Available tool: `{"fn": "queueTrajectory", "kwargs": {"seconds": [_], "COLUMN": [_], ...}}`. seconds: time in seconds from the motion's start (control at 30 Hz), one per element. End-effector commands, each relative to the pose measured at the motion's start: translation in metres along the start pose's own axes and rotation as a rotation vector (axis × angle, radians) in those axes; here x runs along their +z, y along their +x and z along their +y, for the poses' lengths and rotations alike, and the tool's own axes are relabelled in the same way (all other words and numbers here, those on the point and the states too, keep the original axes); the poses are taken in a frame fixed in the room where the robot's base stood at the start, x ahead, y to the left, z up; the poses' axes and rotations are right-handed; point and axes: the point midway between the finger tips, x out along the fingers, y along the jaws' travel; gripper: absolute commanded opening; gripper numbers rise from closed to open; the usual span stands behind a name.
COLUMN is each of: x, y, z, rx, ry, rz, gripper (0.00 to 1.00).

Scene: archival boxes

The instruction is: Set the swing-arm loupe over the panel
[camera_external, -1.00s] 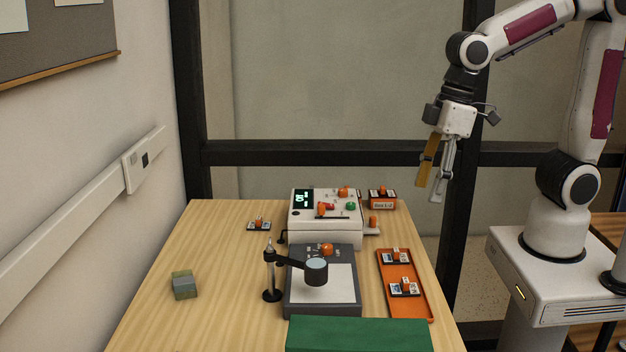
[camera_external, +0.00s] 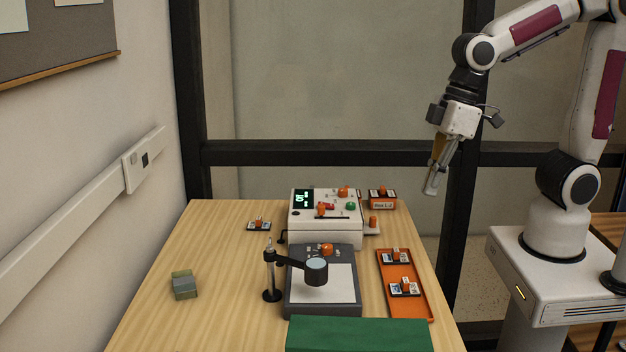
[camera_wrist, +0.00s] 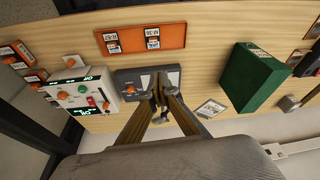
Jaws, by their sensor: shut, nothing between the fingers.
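The swing-arm loupe (camera_external: 316,270) is a dark round head with a pale lens on a black arm. The arm reaches right from an upright post (camera_external: 271,277) on a round black base. In the external view the head appears above the upper part of the white panel (camera_external: 335,290), which sits in a dark grey housing (camera_external: 292,299) with an orange knob. My gripper (camera_external: 430,193) is shut and empty, high up to the right of the table. In the wrist view my gripper (camera_wrist: 158,88) covers part of the panel housing (camera_wrist: 128,79) and hides most of the loupe.
A white instrument box (camera_external: 324,235) with a lit display stands behind the panel. An orange tray (camera_external: 418,307) with tagged pieces lies to its right. A green box (camera_external: 358,335) stands in front.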

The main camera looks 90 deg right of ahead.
Motion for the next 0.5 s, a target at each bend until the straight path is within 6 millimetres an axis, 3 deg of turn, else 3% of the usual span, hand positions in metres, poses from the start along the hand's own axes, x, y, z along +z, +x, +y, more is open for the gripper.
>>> {"fn": "queueTrajectory", "kwargs": {"seconds": [0.5], "x": [-0.119], "y": [0.056], "z": [-0.093], "rx": [-0.139], "ry": [-0.179], "rz": [0.294], "gripper": [0.0]}}
